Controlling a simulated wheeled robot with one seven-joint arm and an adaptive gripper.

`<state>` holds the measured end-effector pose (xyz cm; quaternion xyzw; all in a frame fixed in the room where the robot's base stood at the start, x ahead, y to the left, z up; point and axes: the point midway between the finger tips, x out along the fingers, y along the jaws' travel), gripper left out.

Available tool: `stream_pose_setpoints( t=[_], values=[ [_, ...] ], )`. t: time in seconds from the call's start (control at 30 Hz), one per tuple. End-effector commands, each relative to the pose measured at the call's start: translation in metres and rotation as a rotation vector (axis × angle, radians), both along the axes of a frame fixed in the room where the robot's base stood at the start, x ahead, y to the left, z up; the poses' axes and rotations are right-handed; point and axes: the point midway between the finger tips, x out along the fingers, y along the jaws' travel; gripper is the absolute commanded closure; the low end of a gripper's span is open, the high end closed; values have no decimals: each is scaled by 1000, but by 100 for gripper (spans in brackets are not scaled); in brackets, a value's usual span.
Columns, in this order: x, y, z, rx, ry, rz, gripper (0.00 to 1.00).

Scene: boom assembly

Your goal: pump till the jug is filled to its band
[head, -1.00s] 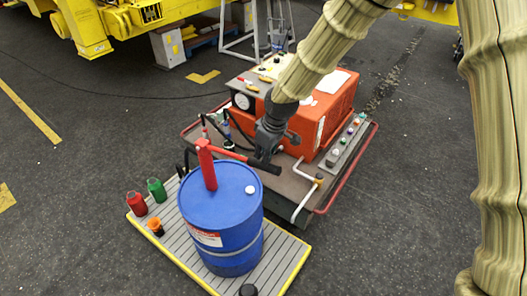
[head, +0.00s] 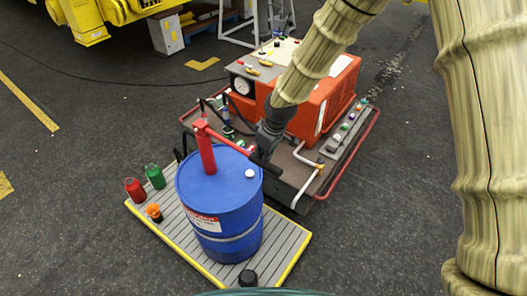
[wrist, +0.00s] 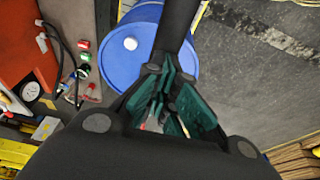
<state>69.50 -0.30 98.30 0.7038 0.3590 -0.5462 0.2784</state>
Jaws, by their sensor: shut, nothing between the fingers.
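The blue drum (head: 220,215) stands upright on a slatted pallet, with a red hand pump (head: 206,152) on its lid. The pump's red lever (head: 228,141) slopes down to the right to a black grip. My gripper (head: 262,158) is at that grip; the dark parts overlap, so contact is unclear. In the wrist view my gripper's green-padded fingers (wrist: 168,98) are shut, with nothing seen between them. A black bar (wrist: 178,25) runs close beside them, above the blue drum (wrist: 125,50). I cannot make out the jug or its band with certainty.
A red container (head: 135,190), a green container (head: 155,176) and an orange-topped one (head: 154,212) stand on the pallet's left. A cart with an orange machine (head: 330,95) and a red rail (head: 350,150) is behind the drum. Dark floor is clear at left.

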Motion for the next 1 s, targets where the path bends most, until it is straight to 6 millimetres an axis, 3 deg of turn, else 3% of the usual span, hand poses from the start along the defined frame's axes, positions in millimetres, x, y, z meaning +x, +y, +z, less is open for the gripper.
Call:
stream_pose_setpoints(
  t=[0.27,1.0],
  values=[
    [-1,0,-29,0,3,0,100],
    [0,-1,77,-1,-1,0,100]
  ],
)
